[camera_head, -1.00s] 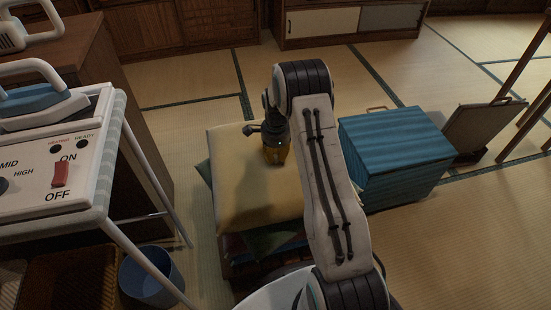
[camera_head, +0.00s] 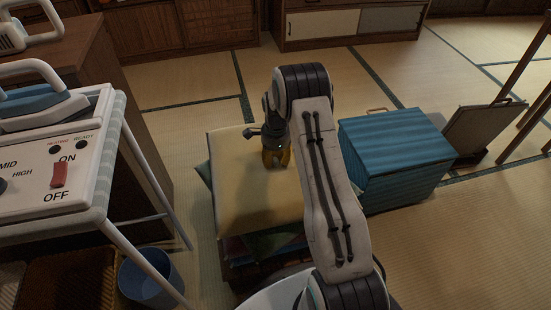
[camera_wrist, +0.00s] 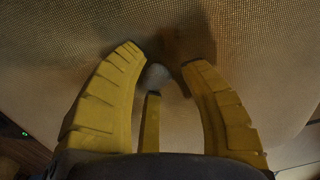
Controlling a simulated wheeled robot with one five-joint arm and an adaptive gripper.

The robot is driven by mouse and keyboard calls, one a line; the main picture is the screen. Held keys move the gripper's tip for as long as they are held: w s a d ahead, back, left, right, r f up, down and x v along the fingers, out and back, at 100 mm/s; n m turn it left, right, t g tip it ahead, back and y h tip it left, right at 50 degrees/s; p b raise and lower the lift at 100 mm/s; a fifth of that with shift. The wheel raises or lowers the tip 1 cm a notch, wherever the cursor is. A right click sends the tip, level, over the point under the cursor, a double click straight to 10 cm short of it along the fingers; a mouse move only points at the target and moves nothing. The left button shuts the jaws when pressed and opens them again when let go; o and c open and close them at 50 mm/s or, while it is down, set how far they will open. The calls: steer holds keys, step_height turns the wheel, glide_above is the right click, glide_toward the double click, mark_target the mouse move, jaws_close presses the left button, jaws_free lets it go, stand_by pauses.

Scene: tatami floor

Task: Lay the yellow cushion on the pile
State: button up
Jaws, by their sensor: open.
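The yellow cushion (camera_head: 235,190) lies on top of the pile, over a green cushion (camera_head: 275,241) whose corners stick out at the left and the front. More folded layers of the pile show below it. My gripper (camera_head: 276,165) is above the middle of the yellow cushion, pointing down, with its yellow fingers spread. In the wrist view the open fingers (camera_wrist: 172,72) hold nothing, and the cushion's woven surface (camera_wrist: 50,60) fills most of the picture below them. I cannot tell whether the fingertips touch the cloth. My arm hides the cushion's right side.
A blue ribbed box (camera_head: 395,160) stands just right of the pile. An ironing stand (camera_head: 60,180) with an iron (camera_head: 40,100) is at the left, with a blue bucket (camera_head: 150,278) below it. The tatami behind the pile is clear.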

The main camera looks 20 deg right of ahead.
step_height(320, 180, up, 12)
steer(key=p, duration=0.4)
step_height(320, 180, up, 7)
steer(key=n, duration=0.4)
glide_above(276, 160)
steer(key=s+a, duration=0.3)
steer(key=s, duration=0.1)
steer(key=s+a+r+n+t, duration=0.1)
steer(key=s+a+r+n, duration=0.2)
steer(key=s+r+n, duration=0.35)
steer(key=s+a+r+n+t, duration=0.1)
steer(key=s+a+r+n, duration=0.25)
steer(key=s, duration=0.65)
steer(key=s+a+n, duration=0.1)
steer(key=s+n, duration=0.5)
steer(key=s, duration=0.4)
steer(key=shift+a, duration=0.3)
steer(key=shift+s+r, duration=0.1)
steer(key=shift+r, duration=0.05)
